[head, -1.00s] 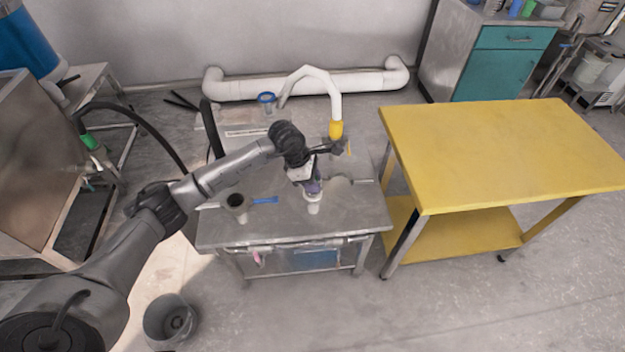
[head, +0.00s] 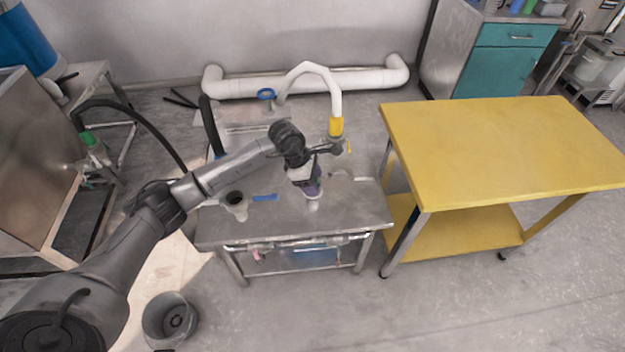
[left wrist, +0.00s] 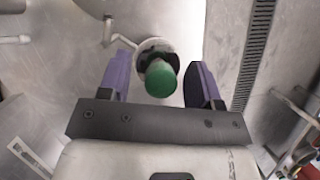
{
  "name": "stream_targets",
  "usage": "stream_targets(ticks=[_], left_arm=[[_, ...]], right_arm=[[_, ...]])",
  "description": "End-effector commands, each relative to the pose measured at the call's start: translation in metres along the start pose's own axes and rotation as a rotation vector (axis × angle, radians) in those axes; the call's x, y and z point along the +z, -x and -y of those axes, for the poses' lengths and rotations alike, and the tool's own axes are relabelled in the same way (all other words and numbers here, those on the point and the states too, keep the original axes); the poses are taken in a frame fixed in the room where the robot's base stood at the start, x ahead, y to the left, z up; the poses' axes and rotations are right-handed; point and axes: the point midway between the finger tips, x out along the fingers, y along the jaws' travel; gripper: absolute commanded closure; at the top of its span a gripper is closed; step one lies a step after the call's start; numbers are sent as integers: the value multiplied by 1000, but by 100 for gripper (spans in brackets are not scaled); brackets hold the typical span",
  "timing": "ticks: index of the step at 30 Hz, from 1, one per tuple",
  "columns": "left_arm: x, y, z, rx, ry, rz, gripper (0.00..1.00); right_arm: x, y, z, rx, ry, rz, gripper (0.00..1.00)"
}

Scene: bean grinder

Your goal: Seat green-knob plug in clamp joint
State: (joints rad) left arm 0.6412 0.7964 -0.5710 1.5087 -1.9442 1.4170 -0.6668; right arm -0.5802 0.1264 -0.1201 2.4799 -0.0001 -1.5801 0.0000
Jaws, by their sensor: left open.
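The green-knob plug (left wrist: 160,79) shows in the left wrist view, its green knob facing the camera, between the two purple fingers. My left gripper (left wrist: 165,80) is open, with a gap on both sides of the knob. A round white-rimmed piece with dark parts (left wrist: 150,50) lies just behind the knob; I cannot tell whether it is the clamp joint or how the plug sits in it. In the head view my left gripper (head: 313,190) points down over the steel table, above a small white piece (head: 313,205). The knob is hidden there. My right gripper is not in view.
The steel table (head: 340,222) holds a pale cup with a dark opening (head: 235,203) and a blue strip (head: 265,197). A white bent pipe with a yellow collar (head: 336,126) rises behind. A yellow table (head: 500,150) stands to the right. A bucket (head: 170,318) stands on the floor.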

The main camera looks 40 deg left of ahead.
Motion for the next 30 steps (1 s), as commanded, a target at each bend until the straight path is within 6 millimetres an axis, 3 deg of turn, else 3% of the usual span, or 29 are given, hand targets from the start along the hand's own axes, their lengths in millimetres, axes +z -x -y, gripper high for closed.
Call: stream_targets(ticks=[8,21,30], left_arm=[[0,10,0,0,0,-1,42],[1,93,0,2,-1,-1,42],[0,130,0,1,0,-1,42]], right_arm=[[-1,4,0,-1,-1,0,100],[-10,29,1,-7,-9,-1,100],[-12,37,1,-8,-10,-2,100]])
